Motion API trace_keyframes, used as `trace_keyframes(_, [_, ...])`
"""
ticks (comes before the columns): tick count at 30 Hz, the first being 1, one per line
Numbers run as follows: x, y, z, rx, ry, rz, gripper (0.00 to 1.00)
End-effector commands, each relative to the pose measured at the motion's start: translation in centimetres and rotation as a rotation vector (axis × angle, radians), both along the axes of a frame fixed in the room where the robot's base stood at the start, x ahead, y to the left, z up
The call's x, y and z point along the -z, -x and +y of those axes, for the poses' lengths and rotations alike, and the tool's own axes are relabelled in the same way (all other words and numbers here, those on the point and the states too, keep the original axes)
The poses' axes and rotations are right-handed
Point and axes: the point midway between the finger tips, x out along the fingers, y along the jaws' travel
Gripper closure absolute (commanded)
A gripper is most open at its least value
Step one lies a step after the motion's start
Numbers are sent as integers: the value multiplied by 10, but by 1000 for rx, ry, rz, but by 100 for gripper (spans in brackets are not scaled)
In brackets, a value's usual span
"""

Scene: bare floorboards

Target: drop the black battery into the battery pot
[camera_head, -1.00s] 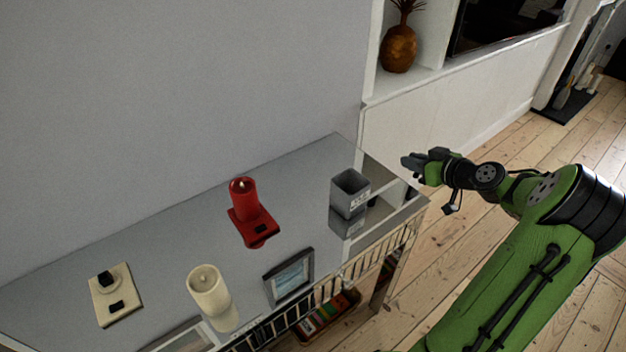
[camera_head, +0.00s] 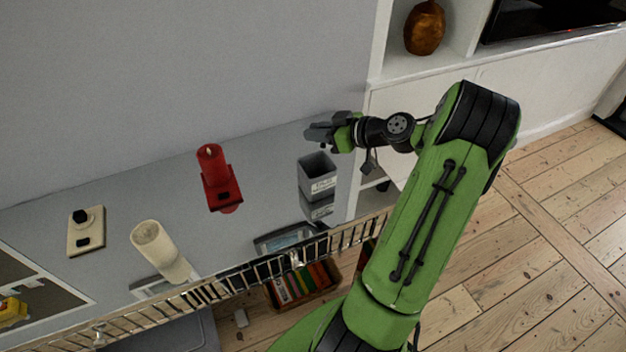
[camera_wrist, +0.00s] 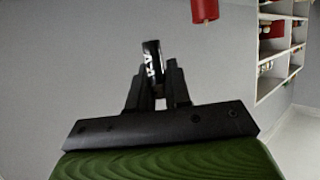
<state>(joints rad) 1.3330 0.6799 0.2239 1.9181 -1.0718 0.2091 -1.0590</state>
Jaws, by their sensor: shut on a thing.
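My gripper (camera_head: 318,133) is above the back edge of the grey cabinet top, above the pot in the picture. In the wrist view, my gripper (camera_wrist: 158,88) is shut on the black battery (camera_wrist: 153,60), which has white lettering and sticks out past the fingertips. In the head view I cannot clearly tell the battery from the dark fingers. The battery pot (camera_head: 317,178) is a grey, square, open-topped container with a pale label. It stands upright near the right end of the cabinet top. The battery is outside the pot.
A red candle on a red holder (camera_head: 222,190) stands left of the pot. A cream candle (camera_head: 160,250), a beige plate with black parts (camera_head: 86,231) and a picture frame (camera_head: 284,238) are on the cabinet top (camera_head: 260,170). White shelving (camera_head: 440,95) stands behind at right.

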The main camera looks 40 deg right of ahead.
Motion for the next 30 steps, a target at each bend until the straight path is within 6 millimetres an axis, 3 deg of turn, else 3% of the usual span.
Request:
trace_keyframes(1, [14,0,0,0,-3,1,100])
trace_keyframes(6, [35,0,0,1,-1,2,100])
trace_keyframes(14, [35,0,0,1,-1,0,100])
trace_keyframes(15, [35,0,0,1,-1,0,77])
trace_keyframes(20, [35,0,0,1,-1,0,53])
trace_keyframes(30, [32,5,-2,2,0,1,52])
